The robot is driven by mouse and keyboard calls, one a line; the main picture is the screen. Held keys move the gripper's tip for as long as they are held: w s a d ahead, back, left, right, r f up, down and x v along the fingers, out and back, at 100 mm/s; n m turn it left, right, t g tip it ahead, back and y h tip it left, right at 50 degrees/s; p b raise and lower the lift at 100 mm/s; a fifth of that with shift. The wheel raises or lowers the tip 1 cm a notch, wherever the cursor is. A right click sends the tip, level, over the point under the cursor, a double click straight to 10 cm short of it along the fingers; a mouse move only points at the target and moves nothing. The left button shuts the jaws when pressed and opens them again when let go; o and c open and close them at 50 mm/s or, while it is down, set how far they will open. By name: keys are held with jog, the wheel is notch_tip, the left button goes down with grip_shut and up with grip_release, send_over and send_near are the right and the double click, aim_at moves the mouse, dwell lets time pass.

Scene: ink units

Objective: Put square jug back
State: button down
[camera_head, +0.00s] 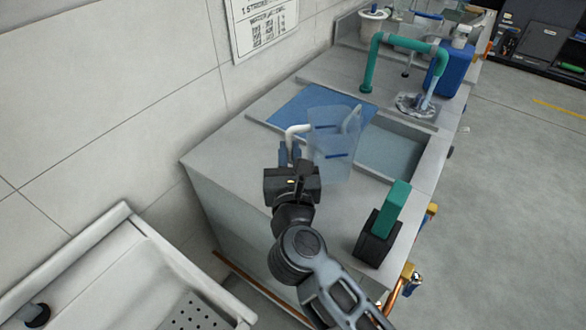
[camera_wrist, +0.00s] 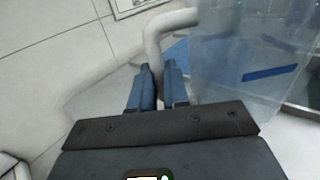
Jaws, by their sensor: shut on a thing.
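The square jug (camera_head: 335,150) is a clear, bluish see-through container with a blue stripe and a white bent handle (camera_head: 297,130). My gripper (camera_head: 289,154) is shut on the handle at the jug's left side. In the wrist view the two blue fingers (camera_wrist: 159,88) close around the lower part of the white handle, and the jug's clear wall (camera_wrist: 250,60) fills the right side. The jug is roughly upright over the counter, in front of a blue mat (camera_head: 290,108). I cannot tell whether its base touches the counter.
A recessed basin (camera_head: 393,150) lies right of the jug. A green tap pipe (camera_head: 408,42) and a blue canister (camera_head: 450,70) stand behind. A black block with a green top (camera_head: 393,208) sits at the front right edge. A white sink (camera_head: 120,270) is at lower left.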

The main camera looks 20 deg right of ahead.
jog(key=shift+f+b, duration=0.4)
jog(key=shift+f, duration=1.6)
jog(key=shift+f, duration=0.2)
jog(key=c, duration=1.1)
grip_release()
jog(key=shift+o, duration=0.2)
jog(key=shift+s+r, duration=0.1)
jog(key=shift+r, duration=0.1)
jog(key=b+v, duration=0.2)
jog(key=v, duration=0.9)
jog(key=shift+s+a, duration=0.2)
jog(key=shift+s, duration=0.15)
